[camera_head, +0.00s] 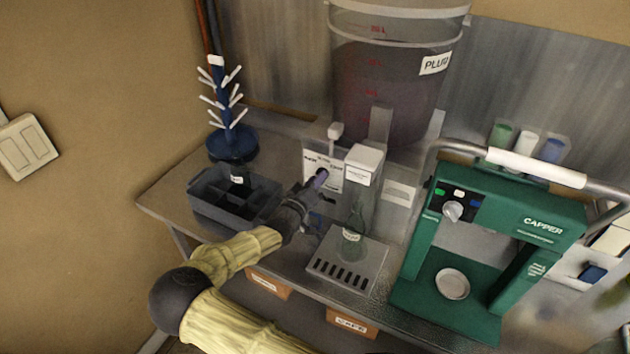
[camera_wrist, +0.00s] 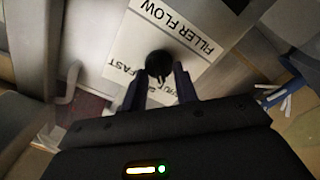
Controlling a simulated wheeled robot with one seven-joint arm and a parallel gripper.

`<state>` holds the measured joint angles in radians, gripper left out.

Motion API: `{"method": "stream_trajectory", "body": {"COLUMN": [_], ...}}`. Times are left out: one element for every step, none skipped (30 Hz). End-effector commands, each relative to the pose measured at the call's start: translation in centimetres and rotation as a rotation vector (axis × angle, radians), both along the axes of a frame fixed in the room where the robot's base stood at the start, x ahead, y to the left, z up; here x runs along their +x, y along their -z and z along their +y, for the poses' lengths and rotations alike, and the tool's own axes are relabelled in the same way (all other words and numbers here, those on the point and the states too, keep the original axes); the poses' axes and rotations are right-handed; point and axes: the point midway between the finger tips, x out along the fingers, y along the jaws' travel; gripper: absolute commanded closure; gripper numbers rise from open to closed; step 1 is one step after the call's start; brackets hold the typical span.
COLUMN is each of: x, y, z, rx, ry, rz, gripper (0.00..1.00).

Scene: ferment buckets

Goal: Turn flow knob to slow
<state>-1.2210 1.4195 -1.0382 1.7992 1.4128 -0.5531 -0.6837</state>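The black flow knob (camera_wrist: 158,65) sits on a white plate (camera_wrist: 190,28) marked FILLER FLOW and FAST, which appears upside down in the wrist view. The slow mark is not readable. My gripper (camera_wrist: 160,78) faces the knob with one dark blue finger on each side of its near end. The fingers are apart, and a narrow gap seems to show beside the knob. In the head view my gripper (camera_head: 319,179) is at the front of the plate (camera_head: 331,163) and hides the knob.
A bucket of dark liquid (camera_head: 385,95) stands above the filler. A clear bottle (camera_head: 355,225) stands on the drip tray (camera_head: 325,268) right of my gripper. A dark divided crate (camera_head: 215,208) and bottle tree (camera_head: 232,145) are left. The green capper (camera_head: 425,225) is right.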

Motion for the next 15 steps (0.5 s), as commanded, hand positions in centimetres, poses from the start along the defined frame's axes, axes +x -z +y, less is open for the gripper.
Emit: {"method": "stream_trajectory", "body": {"x": [-0.02, -0.02, -0.02, -0.03, -0.03, -0.02, -0.02, -0.03, -0.03, -0.03, -0.03, -0.03, -0.03, -0.04, -0.04], "y": [-0.01, -0.01, -0.01, -0.01, -0.01, -0.01, -0.01, -0.01, 0.0, 0.01, 0.02, 0.04, 0.05, 0.07, 0.08], "z": [0.01, 0.01, 0.01, 0.01, 0.01, 0.02, 0.02, 0.02, 0.03, 0.02, 0.02, 0.02, 0.02, 0.02, 0.02], "rx": [0.0, 0.0, 0.0, 0.0, 0.0, 0.0, 0.0, 0.0, 0.0, 0.001, 0.002, 0.004, 0.007, 0.011, 0.016], "ry": [0.0, 0.0, 0.0, 0.0, 0.0, 0.0, 0.0, 0.0, 0.0, 0.0, 0.0, 0.0, 0.0, 0.0, 0.0], "rz": [0.0, 0.0, 0.0, 0.0, 0.0, 0.0, 0.0, 0.0, 0.0, 0.0, -0.001, -0.002, -0.004, -0.005, -0.008], "gripper": [0.81, 0.87, 0.95, 1.0, 1.0, 1.0, 1.0, 1.0, 1.0, 1.0, 1.0, 1.0, 1.0, 1.0, 1.0]}}
